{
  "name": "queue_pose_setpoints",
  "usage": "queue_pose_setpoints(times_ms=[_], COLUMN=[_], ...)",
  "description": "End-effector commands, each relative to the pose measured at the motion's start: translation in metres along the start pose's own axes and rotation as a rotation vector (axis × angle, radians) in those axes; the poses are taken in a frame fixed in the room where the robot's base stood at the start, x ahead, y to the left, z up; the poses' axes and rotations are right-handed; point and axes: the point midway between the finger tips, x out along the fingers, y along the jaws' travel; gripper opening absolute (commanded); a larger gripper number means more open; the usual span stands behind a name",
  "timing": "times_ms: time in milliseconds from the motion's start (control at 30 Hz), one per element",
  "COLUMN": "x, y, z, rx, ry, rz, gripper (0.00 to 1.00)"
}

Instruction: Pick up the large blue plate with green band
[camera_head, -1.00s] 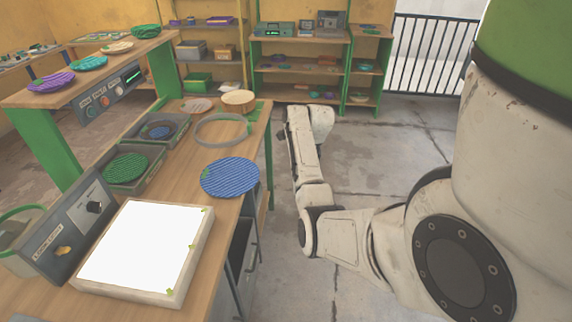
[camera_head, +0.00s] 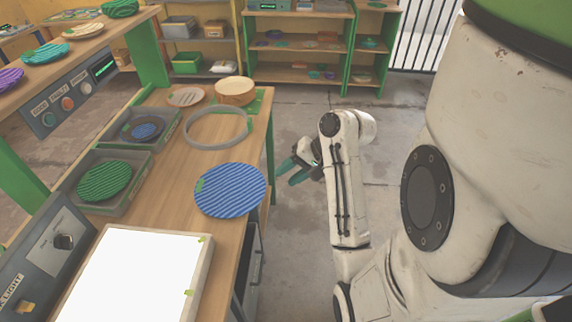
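The large blue plate (camera_head: 232,192) is ribbed and lies flat on the wooden bench near its right edge. A small green patch, perhaps part of its band, shows at its left rim. My gripper (camera_head: 291,174) shows teal fingers to the right of the plate, beyond the bench edge and apart from the plate. The two fingers appear spread with nothing between them. The gripper's body is partly hidden behind my arm.
A lit white panel (camera_head: 131,281) sits in front of the plate. A grey ring (camera_head: 186,140) lies behind it. Grey trays hold a green plate (camera_head: 105,181) and a small blue plate (camera_head: 146,130). A wooden round block (camera_head: 235,91) stands at the back.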

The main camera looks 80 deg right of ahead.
Motion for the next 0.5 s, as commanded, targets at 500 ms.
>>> queue_pose_setpoints(times_ms=[500], x=[0.0063], y=[-0.0004], z=[0.0024], rx=[-0.012], ry=[-0.003], rz=[-0.004], gripper=[0.38])
